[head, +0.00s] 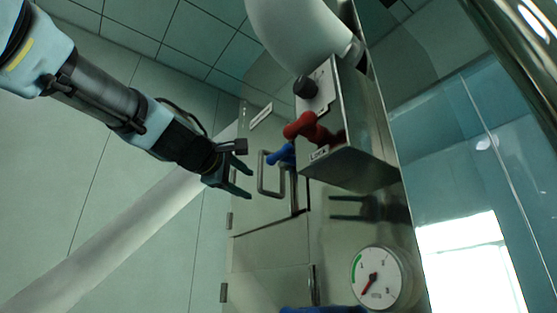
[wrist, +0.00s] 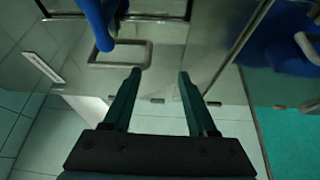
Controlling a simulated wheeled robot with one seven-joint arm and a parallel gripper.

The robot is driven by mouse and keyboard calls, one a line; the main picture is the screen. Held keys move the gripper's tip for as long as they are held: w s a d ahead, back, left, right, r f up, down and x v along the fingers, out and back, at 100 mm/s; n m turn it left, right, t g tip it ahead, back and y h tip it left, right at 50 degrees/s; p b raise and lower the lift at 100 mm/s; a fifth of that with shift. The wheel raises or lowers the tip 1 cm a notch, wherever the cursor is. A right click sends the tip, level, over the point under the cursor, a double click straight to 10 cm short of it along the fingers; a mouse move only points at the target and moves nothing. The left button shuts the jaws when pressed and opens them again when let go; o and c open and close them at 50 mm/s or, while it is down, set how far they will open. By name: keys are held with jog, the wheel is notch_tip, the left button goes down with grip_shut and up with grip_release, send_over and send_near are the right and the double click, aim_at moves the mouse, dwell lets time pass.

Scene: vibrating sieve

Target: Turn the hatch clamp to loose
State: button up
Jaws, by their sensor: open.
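A blue lever (head: 282,155) shows beside the metal loop handle (head: 262,178) of a steel hatch door (head: 250,215); I take it for the hatch clamp, but no label confirms this. My gripper (head: 246,183) is open and empty, to the left of the lever and in front of the door. In the wrist view, my gripper (wrist: 160,76) has its two fingers spread with nothing between them. A blue lever (wrist: 98,25) hangs at the upper left there, beyond the fingertips and apart from them, beside the loop handle (wrist: 122,53).
A red handle (head: 315,130) and a black knob (head: 305,87) stick out from a steel box (head: 360,115) right of the hatch. Below is a round gauge (head: 380,278). Another blue part (head: 322,309) shows at the bottom edge. Glass panels (head: 460,150) stand at the right.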

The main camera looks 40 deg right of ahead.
jog(key=g+h, duration=0.1)
jog(key=h, duration=0.1)
send_near(277, 154)
jog(key=p+x, duration=0.4)
jog(key=x, duration=0.7)
jog(key=shift+w, duration=0.1)
grip_shut()
